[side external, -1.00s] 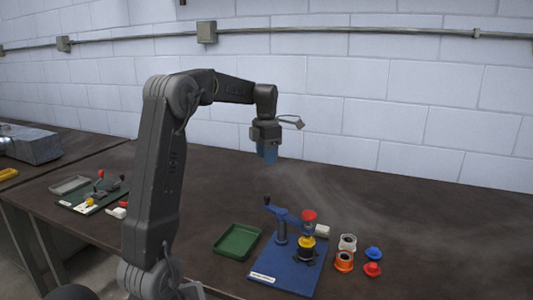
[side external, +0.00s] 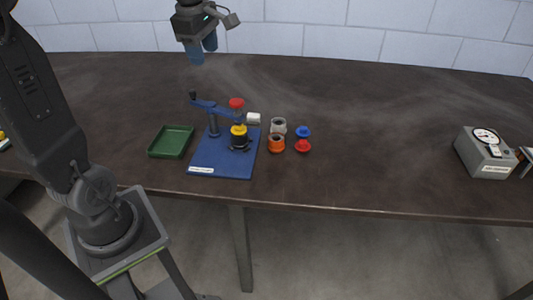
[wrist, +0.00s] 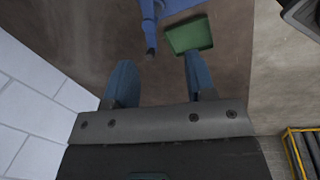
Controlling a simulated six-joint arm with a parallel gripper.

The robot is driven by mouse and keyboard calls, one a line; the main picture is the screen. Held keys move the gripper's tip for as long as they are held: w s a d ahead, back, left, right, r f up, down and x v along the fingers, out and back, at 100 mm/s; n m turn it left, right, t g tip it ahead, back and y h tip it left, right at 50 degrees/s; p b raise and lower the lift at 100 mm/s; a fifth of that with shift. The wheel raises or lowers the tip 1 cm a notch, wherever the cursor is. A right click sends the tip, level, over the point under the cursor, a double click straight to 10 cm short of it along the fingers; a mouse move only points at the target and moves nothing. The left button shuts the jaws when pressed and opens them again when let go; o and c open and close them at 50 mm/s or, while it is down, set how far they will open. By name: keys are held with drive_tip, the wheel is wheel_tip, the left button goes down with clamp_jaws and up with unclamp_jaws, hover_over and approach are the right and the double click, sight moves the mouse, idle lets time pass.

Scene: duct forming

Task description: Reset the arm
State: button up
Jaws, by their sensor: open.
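My gripper (side external: 203,50) hangs high above the back of the table, near the white block wall, with nothing between its two blue fingers. In the wrist view my gripper (wrist: 158,80) shows its fingers spread apart. Below it and toward the front stands a blue press fixture (side external: 215,165) with a lever arm, a red knob (side external: 236,103) and a yellow ring part (side external: 239,130). Part of the blue lever arm (wrist: 150,14) shows at the top of the wrist view.
A green tray (side external: 171,142) lies left of the fixture and shows in the wrist view (wrist: 190,36). Right of the fixture are a grey ring (side external: 278,126), an orange ring (side external: 276,143), a blue cap (side external: 303,131) and a red cap (side external: 303,146). A grey gauge box (side external: 484,153) stands far right. The table between is clear.

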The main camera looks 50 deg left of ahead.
drive_tip(key=s+d+f+m+t, duration=0.2)
drive_tip(key=s+d+m, duration=0.4)
drive_tip(key=d+m, duration=0.3)
drive_tip(key=s+d+f+m+t+h, duration=0.1)
drive_tip(key=s+d+m, duration=0.6)
drive_tip(key=m, duration=0.7)
drive_tip(key=shift+d+f+m+t, duration=0.4)
drive_tip(key=shift+d+f, duration=0.35)
drive_tip(key=shift+d, duration=0.3)
